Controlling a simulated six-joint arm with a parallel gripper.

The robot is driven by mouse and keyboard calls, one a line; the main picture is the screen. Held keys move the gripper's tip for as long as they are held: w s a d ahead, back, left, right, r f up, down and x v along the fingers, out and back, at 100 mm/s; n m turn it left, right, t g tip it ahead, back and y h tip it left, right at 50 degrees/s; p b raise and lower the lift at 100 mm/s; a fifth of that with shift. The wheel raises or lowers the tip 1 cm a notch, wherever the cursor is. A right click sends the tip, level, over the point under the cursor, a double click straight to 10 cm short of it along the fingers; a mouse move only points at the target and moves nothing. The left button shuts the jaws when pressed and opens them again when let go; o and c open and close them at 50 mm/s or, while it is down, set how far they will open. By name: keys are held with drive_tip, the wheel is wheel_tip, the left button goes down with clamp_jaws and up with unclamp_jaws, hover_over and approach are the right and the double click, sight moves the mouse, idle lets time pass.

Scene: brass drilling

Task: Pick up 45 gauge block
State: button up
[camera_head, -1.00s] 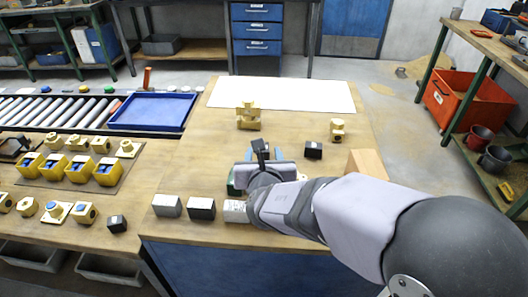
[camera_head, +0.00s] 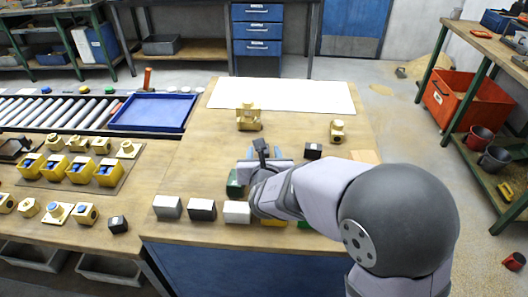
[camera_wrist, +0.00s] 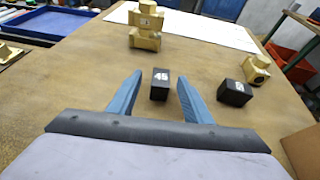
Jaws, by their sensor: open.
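The 45 gauge block (camera_wrist: 160,84) is a small black block with a white "45" on its top. In the wrist view it stands on the wooden bench between my two blue fingers, ahead of the palm, with a gap on each side. My gripper (camera_wrist: 160,77) is open and empty, with the fingers pointing toward the far side of the bench. In the head view my gripper (camera_head: 264,154) is over the middle of the bench, and I cannot make out the 45 block there for sure.
Another black marked block (camera_wrist: 236,93) stands just right of my right finger. A stacked brass part (camera_head: 248,118) is beyond; a smaller brass part (camera_head: 337,131) stands right. A green block (camera_head: 234,184) is beside my wrist. White sheet (camera_head: 280,94) lies at the back.

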drive_tip(key=shift+x, duration=1.65)
drive_tip(key=shift+r, duration=0.1)
clamp_jaws()
drive_tip(key=shift+r, duration=0.1)
wheel_tip(320, 180, up, 10)
drive_tip(key=shift+p, duration=1.1)
